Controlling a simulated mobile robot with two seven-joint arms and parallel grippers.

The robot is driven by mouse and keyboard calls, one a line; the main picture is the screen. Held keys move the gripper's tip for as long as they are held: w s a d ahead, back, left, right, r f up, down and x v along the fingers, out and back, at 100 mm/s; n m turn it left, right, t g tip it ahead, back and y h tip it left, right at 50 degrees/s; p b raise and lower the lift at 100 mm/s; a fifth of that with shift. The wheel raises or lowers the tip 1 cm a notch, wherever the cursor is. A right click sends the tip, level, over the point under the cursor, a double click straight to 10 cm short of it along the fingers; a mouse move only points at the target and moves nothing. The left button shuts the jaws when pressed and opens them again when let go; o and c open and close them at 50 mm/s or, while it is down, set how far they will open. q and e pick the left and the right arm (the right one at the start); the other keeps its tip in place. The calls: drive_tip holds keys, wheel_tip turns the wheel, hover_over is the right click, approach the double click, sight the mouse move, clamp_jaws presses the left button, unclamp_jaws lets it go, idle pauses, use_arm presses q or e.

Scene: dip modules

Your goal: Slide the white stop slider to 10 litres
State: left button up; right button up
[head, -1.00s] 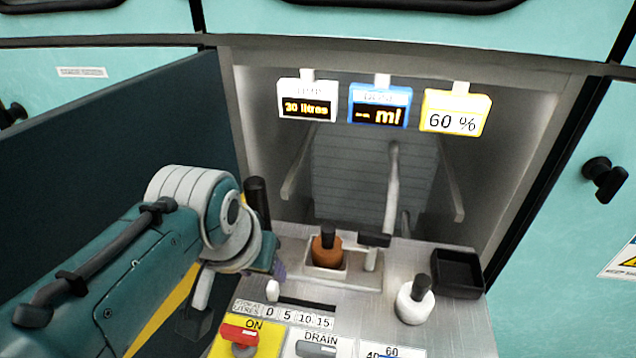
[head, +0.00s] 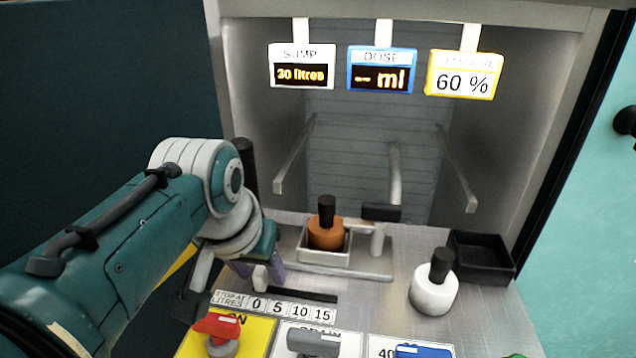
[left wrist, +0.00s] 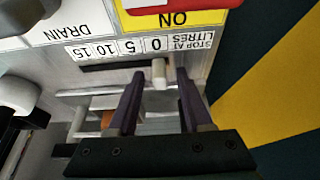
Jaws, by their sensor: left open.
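The white stop slider (head: 261,278) stands at the left end of its dark slot (head: 312,296), by the 0 on the STOP AT LITRES scale (head: 293,309). In the left wrist view the scale is upside down, and the slider (left wrist: 159,73) lines up with the 0. The 10 mark (left wrist: 105,50) is further along the slot. My left gripper (head: 257,275) is open, its purple fingers reaching down at the slider. In the left wrist view its fingertips (left wrist: 160,77) are on either side of the slider, with gaps. My right gripper is not in view.
A red ON handle (head: 218,327), a grey DRAIN handle (head: 313,341) and a blue handle (head: 424,351) lie in front of the scale. Behind stand a brown bottle (head: 326,233) in a holder, a white bottle (head: 434,290) and a black tray (head: 481,258).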

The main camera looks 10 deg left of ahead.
use_arm(q)
drive_tip(key=shift+c, duration=0.3)
clamp_jaws()
idle(1.1)
